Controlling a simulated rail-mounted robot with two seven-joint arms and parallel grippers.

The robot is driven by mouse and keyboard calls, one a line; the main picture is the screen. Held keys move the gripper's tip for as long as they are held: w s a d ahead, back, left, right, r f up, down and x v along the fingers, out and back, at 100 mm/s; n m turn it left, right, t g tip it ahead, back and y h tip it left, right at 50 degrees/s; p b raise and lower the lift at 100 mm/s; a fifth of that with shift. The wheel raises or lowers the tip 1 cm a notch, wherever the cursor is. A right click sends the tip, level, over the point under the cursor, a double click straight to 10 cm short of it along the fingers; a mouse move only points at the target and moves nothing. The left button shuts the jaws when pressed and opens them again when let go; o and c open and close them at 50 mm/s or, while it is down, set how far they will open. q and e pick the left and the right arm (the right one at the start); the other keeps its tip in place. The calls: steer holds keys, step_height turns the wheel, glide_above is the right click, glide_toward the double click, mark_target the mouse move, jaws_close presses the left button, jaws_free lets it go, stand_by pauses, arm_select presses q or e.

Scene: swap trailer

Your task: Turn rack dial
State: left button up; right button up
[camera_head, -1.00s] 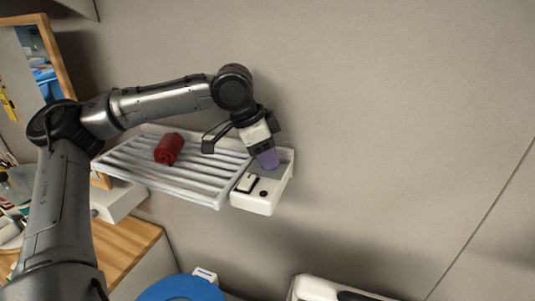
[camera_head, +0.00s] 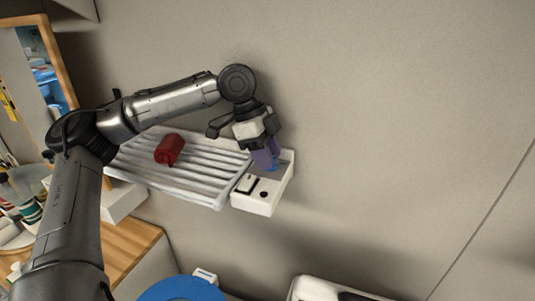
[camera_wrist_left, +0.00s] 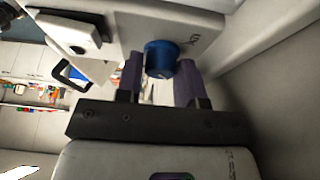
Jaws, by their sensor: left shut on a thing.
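The rack (camera_head: 200,188) is a white slatted shelf on the wall, with a white control box (camera_head: 256,205) at its right end. The blue dial (camera_wrist_left: 161,58) is on the control box; in the head view only a bit of it (camera_head: 272,168) shows under the fingers. My left gripper (camera_head: 268,163) reaches down to the box. In the left wrist view its two purple fingers (camera_wrist_left: 160,72) stand on either side of the dial and are shut on it. My right gripper is not in view.
A rolled red cloth (camera_head: 169,149) lies on the slats. A blue round thing (camera_head: 180,290) stands below. The wall to the right is clear.

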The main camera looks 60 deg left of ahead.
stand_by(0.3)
arm_select(q)
steer(key=o, duration=0.9)
